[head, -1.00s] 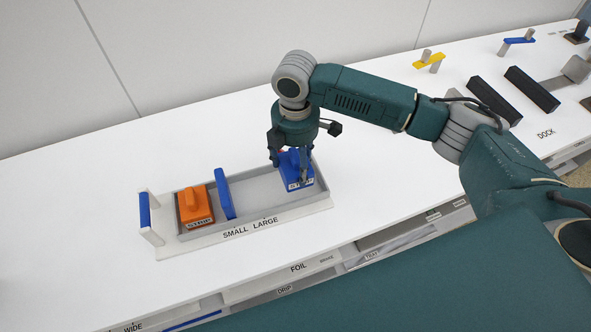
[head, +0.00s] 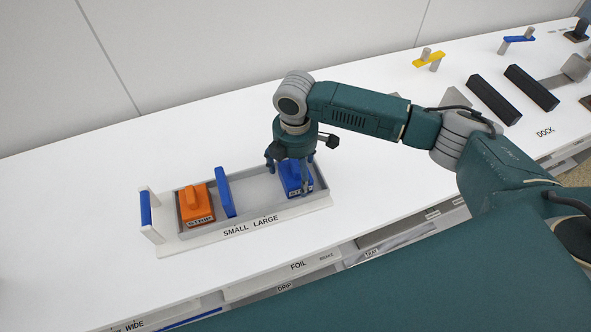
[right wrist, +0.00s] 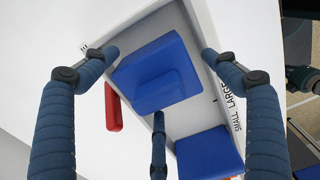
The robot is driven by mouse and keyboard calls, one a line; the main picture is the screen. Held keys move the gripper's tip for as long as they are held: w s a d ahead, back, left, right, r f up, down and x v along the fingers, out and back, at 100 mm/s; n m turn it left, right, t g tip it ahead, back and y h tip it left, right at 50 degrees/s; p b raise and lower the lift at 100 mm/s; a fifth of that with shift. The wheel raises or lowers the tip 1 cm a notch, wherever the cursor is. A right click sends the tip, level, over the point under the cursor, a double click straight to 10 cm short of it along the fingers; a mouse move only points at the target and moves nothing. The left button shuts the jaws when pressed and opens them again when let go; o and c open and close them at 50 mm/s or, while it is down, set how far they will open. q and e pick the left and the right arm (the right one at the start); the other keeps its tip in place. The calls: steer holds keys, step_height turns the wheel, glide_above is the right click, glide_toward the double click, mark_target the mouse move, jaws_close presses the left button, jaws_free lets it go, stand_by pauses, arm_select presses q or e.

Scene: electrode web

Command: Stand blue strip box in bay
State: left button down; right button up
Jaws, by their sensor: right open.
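The blue strip box (head: 293,176) stands in the right-hand part of the grey tray, over the LARGE end, with its label facing front. It also shows in the right wrist view (right wrist: 150,72), with a raised block on top. My right gripper (head: 295,180) is above and around it. In the right wrist view its fingers (right wrist: 159,72) are spread apart, with the box between them and gaps at the sides. The tray, or bay (head: 262,213), is marked SMALL and LARGE on its front. My left gripper is out of view.
A blue upright divider (head: 225,193) splits the tray. An orange box (head: 195,205) stands in the left part. A small red piece (right wrist: 113,107) is by the tray's back wall.

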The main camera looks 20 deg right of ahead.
step_height(320, 180, up, 12)
steer(key=shift+r+b, duration=0.15)
steer(key=shift+b, duration=0.9)
